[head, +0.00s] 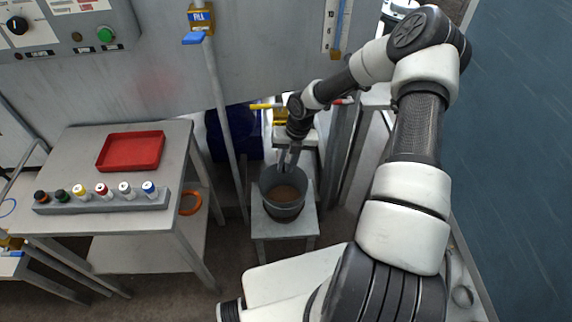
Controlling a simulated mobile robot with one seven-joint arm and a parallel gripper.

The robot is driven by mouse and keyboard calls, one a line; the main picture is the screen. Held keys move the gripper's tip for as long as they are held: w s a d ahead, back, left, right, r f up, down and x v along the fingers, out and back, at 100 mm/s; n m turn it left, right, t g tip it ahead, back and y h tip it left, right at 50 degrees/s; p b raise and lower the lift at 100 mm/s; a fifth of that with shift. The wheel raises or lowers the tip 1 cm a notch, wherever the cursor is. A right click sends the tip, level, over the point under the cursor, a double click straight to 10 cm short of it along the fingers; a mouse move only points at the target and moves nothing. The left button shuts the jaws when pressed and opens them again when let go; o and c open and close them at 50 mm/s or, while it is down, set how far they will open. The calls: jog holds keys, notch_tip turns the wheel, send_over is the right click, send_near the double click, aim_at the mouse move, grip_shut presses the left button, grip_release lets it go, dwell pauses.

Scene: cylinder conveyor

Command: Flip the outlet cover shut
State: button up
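My gripper (289,160) points down, just above the back rim of a dark grey bucket (285,212). Its fingers are small and dark here, and I cannot tell whether they are open or shut. No held object can be made out. The bucket stands upright and holds brown material. Behind my wrist is a yellow-and-metal fitting (281,117), partly hidden by the arm. I cannot clearly make out the outlet cover; the area behind my gripper is largely covered by my wrist.
The bucket stands on a small grey stand (259,228). A yellow bar (262,106) sticks out left of my wrist. A dark blue drum (222,140) stands behind a thin pipe (222,100). On the left, a table (80,146) carries a red tray (131,134) and a rack of several vials (100,205).

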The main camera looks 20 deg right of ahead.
jog(key=shift+o, duration=0.5)
jog(key=d+r+p, duration=0.2)
jog(key=d+r, duration=0.1)
jog(key=r, duration=1.4)
jog(key=shift+s+d, duration=0.15)
jog(key=shift+s, duration=0.25)
jog(key=s+a+r+m+t+h+p, duration=0.1)
jog(key=s+a+r+m, duration=0.2)
jog(key=s+r+m, duration=0.45)
jog(key=s+a+r+m+t+h+p, duration=0.1)
jog(key=s+a+r+m+t+p, duration=0.2)
jog(key=r+m, duration=0.75)
jog(key=s+a+r+m+h, duration=0.1)
jog(key=s+a+r+m, duration=0.2)
jog(key=s+r+m, duration=0.6)
jog(key=s+d+r+m+t+p, duration=0.1)
jog(key=s+d+r+m, duration=0.1)
jog(key=s+r+m, duration=0.2)
jog(key=s+m, duration=0.1)
jog(key=m, duration=0.1)
jog(key=shift+s+r+m+y, duration=0.15)
jog(key=shift+r+m+y, duration=0.2)
jog(key=shift+m+y, duration=0.05)
